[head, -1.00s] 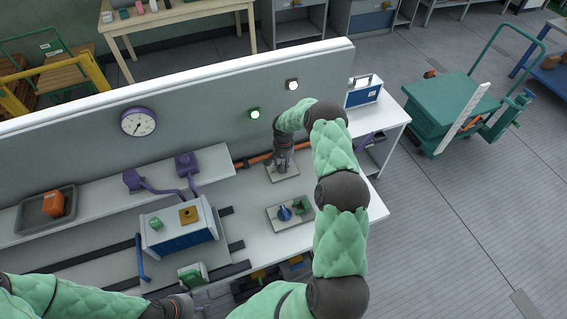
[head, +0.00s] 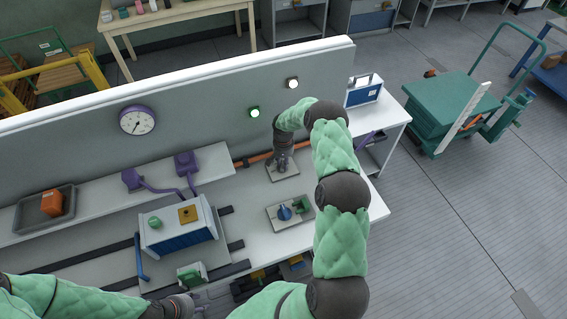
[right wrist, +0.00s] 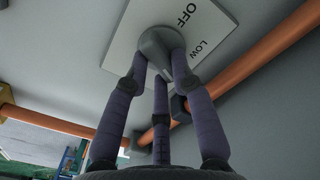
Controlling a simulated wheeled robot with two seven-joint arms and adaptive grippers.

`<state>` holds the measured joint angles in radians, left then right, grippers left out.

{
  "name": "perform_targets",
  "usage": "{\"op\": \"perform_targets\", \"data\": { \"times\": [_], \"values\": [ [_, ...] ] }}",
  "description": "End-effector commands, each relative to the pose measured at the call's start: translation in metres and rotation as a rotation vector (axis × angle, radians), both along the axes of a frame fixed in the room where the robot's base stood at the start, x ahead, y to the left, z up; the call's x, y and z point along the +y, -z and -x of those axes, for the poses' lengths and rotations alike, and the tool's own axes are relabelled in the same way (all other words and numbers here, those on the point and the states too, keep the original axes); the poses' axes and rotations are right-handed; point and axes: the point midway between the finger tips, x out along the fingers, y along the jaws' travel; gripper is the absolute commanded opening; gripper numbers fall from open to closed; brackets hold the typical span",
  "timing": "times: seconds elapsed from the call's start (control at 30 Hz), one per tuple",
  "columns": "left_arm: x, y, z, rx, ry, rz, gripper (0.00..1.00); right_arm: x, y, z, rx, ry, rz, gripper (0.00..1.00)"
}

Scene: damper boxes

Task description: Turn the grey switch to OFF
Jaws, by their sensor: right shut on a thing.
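The grey switch (right wrist: 158,42) is a rounded knob on a white plate printed OFF and LOW (right wrist: 128,42). My right gripper (right wrist: 164,62) is shut on this knob, its purple fingers around it. I cannot tell which label the knob points to. In the head view the plate (head: 291,174) lies on the bench, and my right gripper (head: 282,165) comes down on it, hiding the knob. My left gripper (head: 190,303) is at the bottom edge, near a green-and-white block, its fingers too small to read.
A second plate with a blue knob (head: 285,213) lies just in front. A blue-and-white box (head: 180,238) stands to the left. An orange pipe (head: 257,159) runs along the back panel, which carries a gauge (head: 137,121) and two lit lamps.

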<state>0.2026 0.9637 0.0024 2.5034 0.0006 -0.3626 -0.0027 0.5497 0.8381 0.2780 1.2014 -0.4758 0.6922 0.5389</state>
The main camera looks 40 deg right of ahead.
Motion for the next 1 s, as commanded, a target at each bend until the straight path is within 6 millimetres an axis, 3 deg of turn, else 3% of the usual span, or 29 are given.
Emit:
{"op": "perform_targets", "data": {
  "times": [0.4,1.0],
  "values": [
    [0.000,0.033,0.000,0.000,0.000,0.000,0.40,0.001,0.003,-0.002,0.001,-0.349,-0.001,0.00],
    [0.000,0.060,0.000,0.000,0.000,0.000,0.40,0.003,0.002,-0.005,0.001,-0.920,0.000,0.00]
  ]
}}
